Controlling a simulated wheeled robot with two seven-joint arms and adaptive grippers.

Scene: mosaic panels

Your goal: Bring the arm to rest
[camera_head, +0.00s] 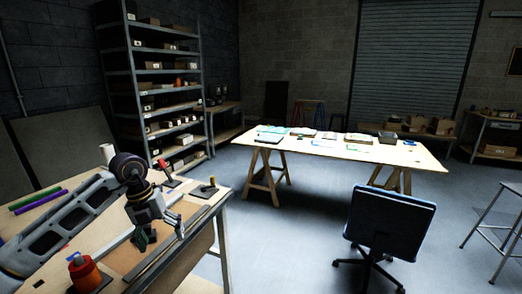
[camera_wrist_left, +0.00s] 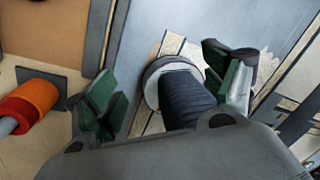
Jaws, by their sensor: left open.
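My left arm comes in from the left over the near workbench (camera_head: 30,210). My left gripper (camera_head: 160,238) points down over the bench's brown board (camera_head: 125,258). Its fingers are apart and nothing is seen held between them. In the left wrist view the gripper (camera_wrist_left: 157,80) shows green-padded fingers spread wide. A dark ribbed cylinder with a pale round end shows between them; I cannot tell what it is or how far off it lies. My right gripper is not in view.
A red-orange object (camera_head: 86,274) stands on a dark plate near the gripper. It also shows in the left wrist view (camera_wrist_left: 30,100). Green and purple rods (camera_head: 40,199) lie behind my arm. A trestle table (camera_head: 400,155), shelf (camera_head: 121,90) and chair (camera_head: 390,220) stand beyond.

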